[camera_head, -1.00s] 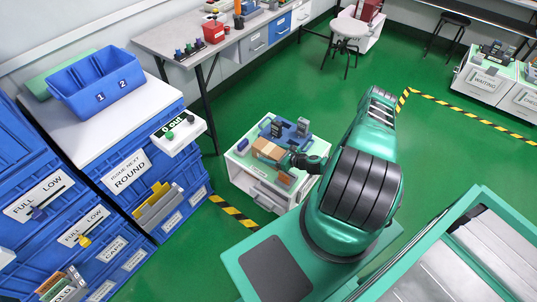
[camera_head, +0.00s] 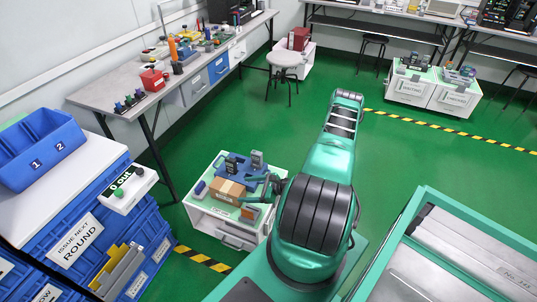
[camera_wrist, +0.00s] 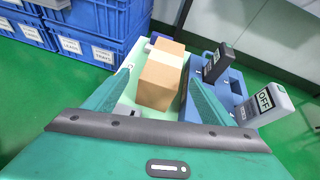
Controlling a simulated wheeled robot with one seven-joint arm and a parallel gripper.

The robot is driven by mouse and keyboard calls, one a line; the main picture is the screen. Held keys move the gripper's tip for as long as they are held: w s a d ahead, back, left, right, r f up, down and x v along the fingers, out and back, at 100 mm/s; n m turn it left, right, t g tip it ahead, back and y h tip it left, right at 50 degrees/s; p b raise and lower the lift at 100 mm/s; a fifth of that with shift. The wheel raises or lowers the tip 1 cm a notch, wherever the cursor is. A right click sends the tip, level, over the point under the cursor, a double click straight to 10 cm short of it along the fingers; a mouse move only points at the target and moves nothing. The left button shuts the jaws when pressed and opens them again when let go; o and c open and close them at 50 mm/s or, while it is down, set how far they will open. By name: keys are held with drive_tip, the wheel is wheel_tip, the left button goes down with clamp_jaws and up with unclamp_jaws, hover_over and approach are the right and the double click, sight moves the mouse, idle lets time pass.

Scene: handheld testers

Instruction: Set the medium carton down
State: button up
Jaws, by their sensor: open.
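A brown medium carton (camera_head: 228,190) with a paler tape band is on top of the low white cabinet (camera_head: 213,215), in front of the blue tray (camera_head: 228,178). In the wrist view the carton (camera_wrist: 160,80) lies between the two teal fingers of my gripper (camera_wrist: 158,92). The fingers are spread, with a gap visible on the carton's right side. In the head view my gripper (camera_head: 262,190) is just right of the carton. The carton's underside is hidden, so its contact with the cabinet top cannot be seen directly.
A dark tester (camera_wrist: 217,62) and a grey tester marked OFF (camera_wrist: 267,105) stand in the blue tray, close to the right finger. A small orange-and-grey item (camera_head: 250,213) is at the cabinet's front right.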

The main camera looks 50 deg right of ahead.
drive_tip(key=s+a+r+n+g+h, duration=0.1)
drive_tip(key=s+r+n+g, duration=0.3)
drive_tip(key=r+n, duration=0.85)
drive_tip(key=s+r+n+g+h, duration=0.15)
drive_tip(key=r+n+g, duration=0.45)
drive_tip(key=r, duration=1.4)
drive_tip(key=s+a+r+n+h, duration=0.1)
drive_tip(key=s+a+r, duration=0.3)
drive_tip(key=s+r, duration=0.5)
drive_tip(key=s+a+r+n+g+h, duration=0.1)
drive_tip(key=s+a+r+n+h, duration=0.1)
drive_tip(key=s+r, duration=0.8)
drive_tip(key=shift+s+a+r+n+g, duration=0.3)
drive_tip(key=shift+s+a+n, duration=0.45)
drive_tip(key=shift+s+a, duration=0.15)
drive_tip(key=shift+w, duration=0.1)
drive_tip(key=shift+c, duration=0.7)
